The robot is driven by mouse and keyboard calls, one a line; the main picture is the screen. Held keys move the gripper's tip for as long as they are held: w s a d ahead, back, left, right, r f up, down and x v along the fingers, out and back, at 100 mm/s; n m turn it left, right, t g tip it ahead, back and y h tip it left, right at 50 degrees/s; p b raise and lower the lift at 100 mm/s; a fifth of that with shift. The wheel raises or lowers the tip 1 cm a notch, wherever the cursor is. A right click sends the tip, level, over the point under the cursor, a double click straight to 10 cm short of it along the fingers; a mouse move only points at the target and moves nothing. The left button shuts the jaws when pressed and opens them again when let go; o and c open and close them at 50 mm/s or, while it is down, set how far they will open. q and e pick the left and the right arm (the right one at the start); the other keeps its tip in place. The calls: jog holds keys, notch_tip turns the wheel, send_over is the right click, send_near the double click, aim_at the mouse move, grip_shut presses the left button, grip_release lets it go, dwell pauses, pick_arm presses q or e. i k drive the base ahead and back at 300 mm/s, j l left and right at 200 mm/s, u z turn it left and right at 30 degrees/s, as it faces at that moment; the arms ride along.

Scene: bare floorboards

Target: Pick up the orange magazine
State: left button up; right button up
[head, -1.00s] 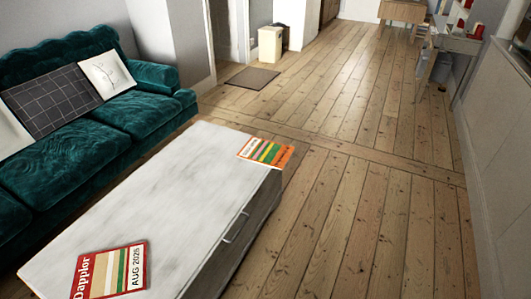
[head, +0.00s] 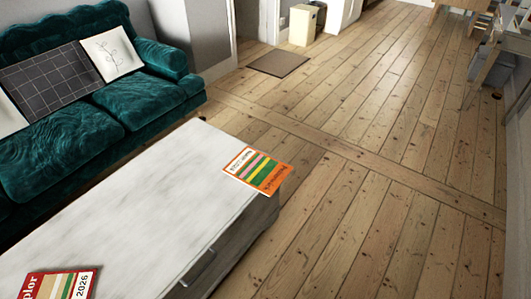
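The orange magazine (head: 257,170) lies flat on the far right end of the white-topped coffee table (head: 140,200) in the head view. Its cover has coloured stripes, and its right corner reaches over the table edge. A red magazine (head: 60,286) marked 2026 lies at the near left of the same table, cut off by the bottom of the picture. Neither of my grippers is in view.
A green velvet sofa (head: 110,115) with cushions stands left of the table. Bare floorboards (head: 370,190) are open to the right and beyond. A doormat (head: 278,63) and a beige bin (head: 307,24) are further back. A side table with a grey bin (head: 486,65) stands at the far right.

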aim_at(261, 171)
jog(key=i+l+u, duration=0.1)
jog(key=i+l, duration=0.15)
jog(key=i+l+u, duration=0.1)
jog(key=i+l, duration=0.15)
jog(key=l, duration=0.2)
jog(key=i+l, duration=0.2)
jog(key=l, duration=0.2)
jog(key=i+l+u, duration=0.15)
jog(key=l, duration=0.25)
jog(key=i+l+u, duration=0.1)
jog(key=i+l, duration=0.2)
jog(key=l, duration=0.1)
